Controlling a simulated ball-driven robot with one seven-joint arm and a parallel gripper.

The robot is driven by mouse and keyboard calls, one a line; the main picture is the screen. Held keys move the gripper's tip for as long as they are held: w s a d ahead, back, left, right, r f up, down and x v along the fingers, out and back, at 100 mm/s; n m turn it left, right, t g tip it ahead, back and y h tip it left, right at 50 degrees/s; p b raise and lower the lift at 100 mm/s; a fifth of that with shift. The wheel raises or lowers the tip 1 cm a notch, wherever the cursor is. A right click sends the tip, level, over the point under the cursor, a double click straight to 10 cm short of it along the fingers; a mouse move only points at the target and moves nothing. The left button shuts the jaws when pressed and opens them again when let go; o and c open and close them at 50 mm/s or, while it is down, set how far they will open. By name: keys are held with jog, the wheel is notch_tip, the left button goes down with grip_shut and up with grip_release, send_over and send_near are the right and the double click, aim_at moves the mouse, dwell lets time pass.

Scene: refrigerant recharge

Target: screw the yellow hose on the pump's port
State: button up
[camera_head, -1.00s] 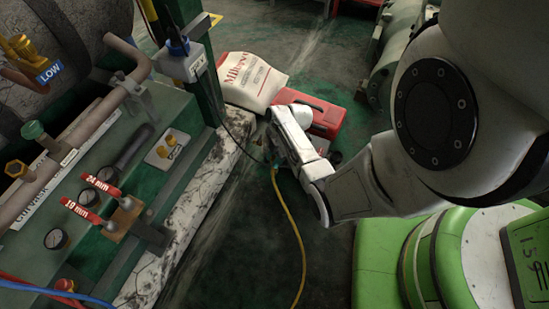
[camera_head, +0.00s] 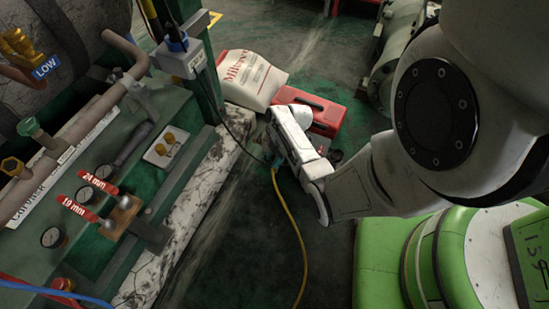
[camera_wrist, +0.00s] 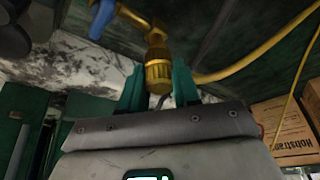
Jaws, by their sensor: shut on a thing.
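My gripper (camera_wrist: 158,84) has its teal fingers shut around a knurled brass fitting (camera_wrist: 157,64) in the wrist view. The yellow hose (camera_wrist: 262,52) runs from behind the right finger up to the right; the finger hides where it meets the fitting. Above the fitting is more brass pipework with a blue handle (camera_wrist: 101,18). In the head view my gripper (camera_head: 276,163) is low over the floor, and the yellow hose (camera_head: 293,225) trails from it toward the front. I cannot make out the pump or its port in the head view; my arm covers that area.
A green machine with gauges and a red-tagged wrench rack (camera_head: 124,215) stands at left, on a worn white kerb (camera_head: 195,180). A white sack (camera_head: 250,78) and a red box (camera_head: 318,113) lie behind my gripper. Cardboard boxes (camera_wrist: 285,125) show in the wrist view.

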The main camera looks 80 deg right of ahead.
jog(key=shift+f, duration=0.25)
jog(key=shift+r, duration=0.1)
jog(key=shift+a+m+h+p, duration=0.1)
jog(key=shift+m+h+p, duration=0.4)
jog(key=shift+m, duration=0.7)
jog(key=shift+m+t+p, duration=0.3)
jog(key=shift+m, duration=0.3)
jog(key=shift+m+h+p, duration=0.5)
jog(key=shift+m+p, duration=0.15)
jog(key=shift+m, duration=0.55)
jog(key=shift+m+h, duration=0.3)
jog(key=shift+m, duration=0.4)
